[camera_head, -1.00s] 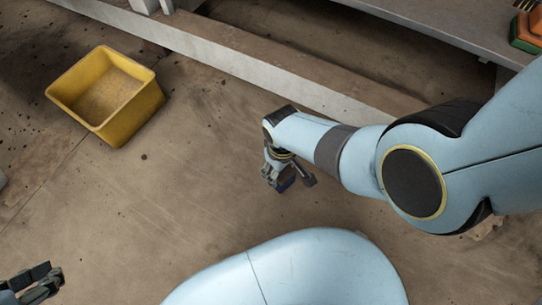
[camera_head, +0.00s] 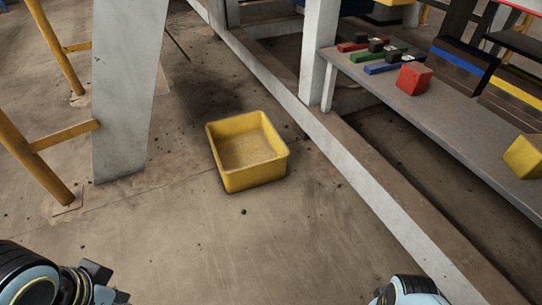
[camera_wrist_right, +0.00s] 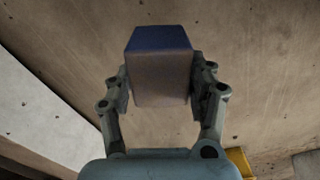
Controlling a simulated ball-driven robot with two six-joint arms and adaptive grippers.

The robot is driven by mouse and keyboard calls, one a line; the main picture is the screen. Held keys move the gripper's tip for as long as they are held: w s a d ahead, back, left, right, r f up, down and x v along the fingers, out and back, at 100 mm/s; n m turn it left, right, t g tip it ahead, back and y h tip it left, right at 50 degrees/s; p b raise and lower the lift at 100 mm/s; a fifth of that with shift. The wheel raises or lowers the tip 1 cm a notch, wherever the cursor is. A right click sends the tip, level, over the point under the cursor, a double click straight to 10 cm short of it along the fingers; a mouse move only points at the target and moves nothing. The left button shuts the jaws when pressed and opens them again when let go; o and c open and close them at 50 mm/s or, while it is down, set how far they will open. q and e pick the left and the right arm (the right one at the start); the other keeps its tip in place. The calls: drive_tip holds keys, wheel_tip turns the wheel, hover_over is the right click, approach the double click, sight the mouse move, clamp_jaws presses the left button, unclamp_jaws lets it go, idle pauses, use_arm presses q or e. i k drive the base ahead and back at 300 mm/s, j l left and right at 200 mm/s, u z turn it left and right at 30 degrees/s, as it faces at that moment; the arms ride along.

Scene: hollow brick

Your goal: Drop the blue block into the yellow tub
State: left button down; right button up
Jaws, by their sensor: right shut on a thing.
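The yellow tub (camera_head: 258,176) stands on the floor near the middle of the head view, upright, and its visible inside looks empty. The blue block (camera_wrist_right: 160,75) is between the fingers of my right gripper (camera_wrist_right: 160,88) in the right wrist view, which is shut on it. The block's upper face is blue and its near face looks greyish in shadow. In the head view only a part of my right arm shows at the bottom edge; its gripper and the block are out of that view. My left gripper (camera_head: 106,283) is at the bottom left, its fingers apart and empty.
A grey shelf (camera_head: 455,125) at right carries a red block (camera_head: 413,78), a yellow block (camera_head: 524,157) and coloured bars. A low grey beam (camera_head: 345,165) runs right of the tub. A grey post (camera_head: 128,90) and yellow legs stand at left. Floor before the tub is clear.

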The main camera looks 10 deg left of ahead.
sight(264, 159)
drive_tip(key=i+j, duration=0.15)
drive_tip(key=j, duration=0.2)
drive_tip(key=i+j, duration=0.2)
drive_tip(key=j, duration=0.2)
drive_tip(key=i+j, duration=0.15)
drive_tip(key=j, duration=0.2)
drive_tip(key=i+j, duration=0.15)
drive_tip(key=j, duration=0.2)
drive_tip(key=i+j, duration=0.2)
drive_tip(key=j, duration=0.15)
drive_tip(key=i+j, duration=0.25)
drive_tip(key=i, duration=0.35)
